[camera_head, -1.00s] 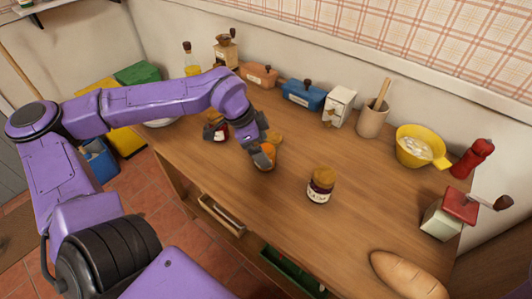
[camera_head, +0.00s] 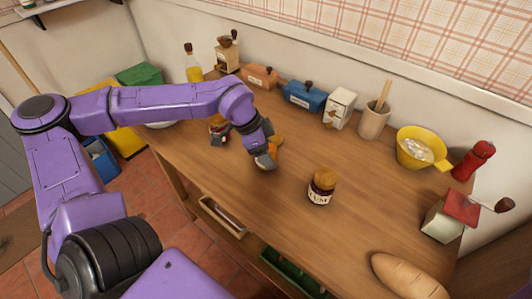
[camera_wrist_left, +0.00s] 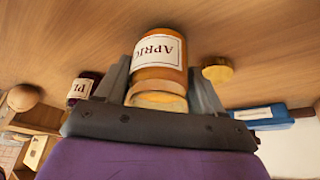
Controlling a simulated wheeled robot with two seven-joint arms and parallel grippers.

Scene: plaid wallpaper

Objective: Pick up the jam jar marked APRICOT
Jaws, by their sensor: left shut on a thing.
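The jam jar marked APRICOT is orange with a white label, of which "APRI" reads in the left wrist view (camera_wrist_left: 158,55). In the head view only a bit of its orange side (camera_head: 276,146) shows beside my gripper. My left gripper (camera_head: 266,158) is shut on this jar, with one finger on each side of it in the left wrist view. I cannot tell whether the jar's base touches the table. My right gripper is not in view.
A dark PLUM jar (camera_head: 321,188) stands to the right on the wooden table (camera_head: 350,220). Another jar (camera_head: 217,124) stands behind my gripper, partly hidden. Boxes, a utensil crock (camera_head: 374,121) and a yellow bowl (camera_head: 420,148) line the wall. Bread (camera_head: 408,275) lies in front.

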